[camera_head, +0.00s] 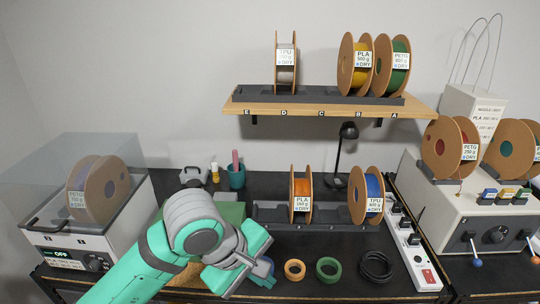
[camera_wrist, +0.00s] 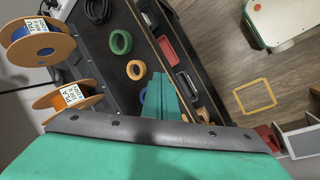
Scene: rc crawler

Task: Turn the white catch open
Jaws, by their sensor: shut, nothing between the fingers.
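I cannot make out a white catch for certain in either view. A white filament dryer (camera_head: 75,245) with a clear lid (camera_head: 50,170) stands at the far left, its lid down over a brown spool (camera_head: 108,185). A white machine (camera_head: 465,225) with knobs and levers stands at the right. My gripper (camera_head: 265,275) is low in the centre of the head view, over the bench's front part, shut and empty. Its teal fingers show in the wrist view (camera_wrist: 160,97), above the dark bench near its front edge. My arm hides part of the bench left of centre.
An orange ring (camera_head: 294,269), a green ring (camera_head: 327,268) and a black coil (camera_head: 375,266) lie right of my gripper. Two spools stand behind on a dark rack (camera_head: 330,214). A power strip (camera_head: 420,265) lies at right. A shelf (camera_head: 330,106) with spools hangs above.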

